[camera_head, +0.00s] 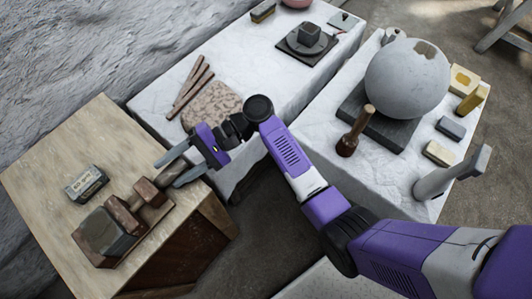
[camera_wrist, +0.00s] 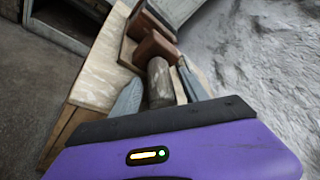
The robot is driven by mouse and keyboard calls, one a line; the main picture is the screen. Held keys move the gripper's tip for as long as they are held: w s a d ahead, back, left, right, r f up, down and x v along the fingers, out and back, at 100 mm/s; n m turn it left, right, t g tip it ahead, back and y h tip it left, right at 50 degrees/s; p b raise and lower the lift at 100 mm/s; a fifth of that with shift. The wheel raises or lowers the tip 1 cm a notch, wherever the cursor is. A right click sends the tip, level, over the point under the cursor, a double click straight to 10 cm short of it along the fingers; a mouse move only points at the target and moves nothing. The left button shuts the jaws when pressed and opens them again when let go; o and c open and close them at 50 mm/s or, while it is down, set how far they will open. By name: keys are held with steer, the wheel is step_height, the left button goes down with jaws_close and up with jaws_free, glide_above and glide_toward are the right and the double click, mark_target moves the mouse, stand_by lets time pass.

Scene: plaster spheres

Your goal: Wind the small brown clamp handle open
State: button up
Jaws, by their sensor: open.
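The clamp stands on the wooden table at the left of the head view, with a large grey-brown body (camera_head: 108,236) and a smaller red-brown block (camera_head: 147,192). A short dull brown cylinder, apparently the clamp handle (camera_wrist: 159,84), sticks out from the red-brown block (camera_wrist: 155,47) towards my gripper in the wrist view. My gripper (camera_head: 166,176) is open, with its fingers on either side of the cylinder. I cannot tell whether either finger touches it. In the head view the cylinder is partly hidden by the fingers.
A small grey box (camera_head: 87,184) lies on the wooden table (camera_head: 50,150) beside the clamp. A white bench (camera_head: 215,70) behind carries a speckled slab (camera_head: 213,106) and sticks. A plaster sphere (camera_head: 405,80), a wooden mallet (camera_head: 355,130) and small blocks stand on the right bench.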

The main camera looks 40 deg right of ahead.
steer(key=shift+r+m+g+h+p, duration=0.15)
steer(key=shift+m+g+h+p, duration=0.2)
steer(key=shift+m, duration=0.55)
steer(key=v, duration=0.8)
steer(key=s+d+f+m+t+h+p, duration=0.1)
steer(key=s+d+f+t+h, duration=0.2)
steer(key=f, duration=0.5)
steer(key=s+d+f+m+t+h, duration=0.1)
steer(key=s+f+t+h, duration=0.1)
steer(key=s+f+h, duration=0.35)
steer(key=s+d+n+t+h, duration=0.3)
steer(key=s+d, duration=0.5)
steer(key=s, duration=0.4)
steer(key=shift+s+d+t+h+p, duration=0.15)
steer(key=shift+d+t+h+p, duration=0.1)
steer(key=shift+t+h+p, duration=0.3)
